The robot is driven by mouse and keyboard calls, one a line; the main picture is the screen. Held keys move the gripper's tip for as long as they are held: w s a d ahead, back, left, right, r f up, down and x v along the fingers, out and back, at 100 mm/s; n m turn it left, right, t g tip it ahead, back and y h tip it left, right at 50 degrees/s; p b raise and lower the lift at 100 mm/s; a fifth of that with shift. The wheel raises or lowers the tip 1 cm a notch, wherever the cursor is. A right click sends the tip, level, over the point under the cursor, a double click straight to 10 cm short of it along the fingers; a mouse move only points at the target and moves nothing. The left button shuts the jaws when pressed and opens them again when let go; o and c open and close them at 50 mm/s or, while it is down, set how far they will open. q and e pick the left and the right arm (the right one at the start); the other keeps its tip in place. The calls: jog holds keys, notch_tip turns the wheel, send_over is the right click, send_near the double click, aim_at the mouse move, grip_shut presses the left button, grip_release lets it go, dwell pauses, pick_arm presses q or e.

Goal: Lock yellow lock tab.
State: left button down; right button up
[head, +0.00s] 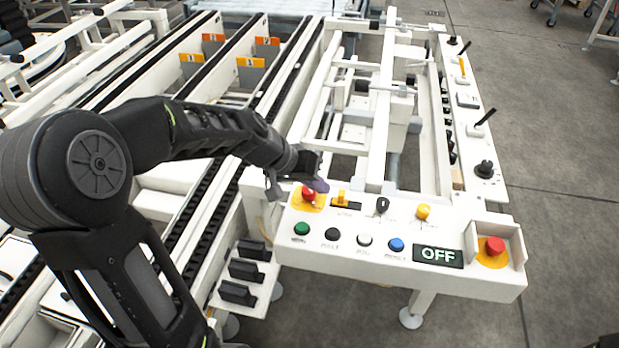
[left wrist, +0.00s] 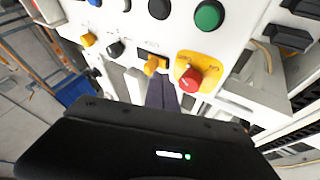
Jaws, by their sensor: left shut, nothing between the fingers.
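My left gripper (head: 320,184) is shut and empty, above the panel's back edge, between the red button and the tab. Its dark fingers (left wrist: 162,93) reach close to the tab in the left wrist view; I cannot tell whether they touch it. My right gripper is out of view.
Green (head: 301,229), black, white and blue buttons line the panel's front, beside a display (head: 438,256) reading OFF. A black knob (head: 382,205) and yellow knob (head: 423,211) stand right of the tab. A second red button (head: 495,246) sits in a guard at right.

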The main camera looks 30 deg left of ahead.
aim_at(344, 195)
pick_arm(q)
jog(key=shift+x, duration=1.75)
jog(key=shift+d, duration=0.1)
jog(key=shift+w+d, duration=0.3)
jog(key=shift+d, duration=0.45)
jog(key=shift+w+d, duration=0.25)
jog(key=shift+d, duration=0.5)
jog(key=shift+r, duration=0.15)
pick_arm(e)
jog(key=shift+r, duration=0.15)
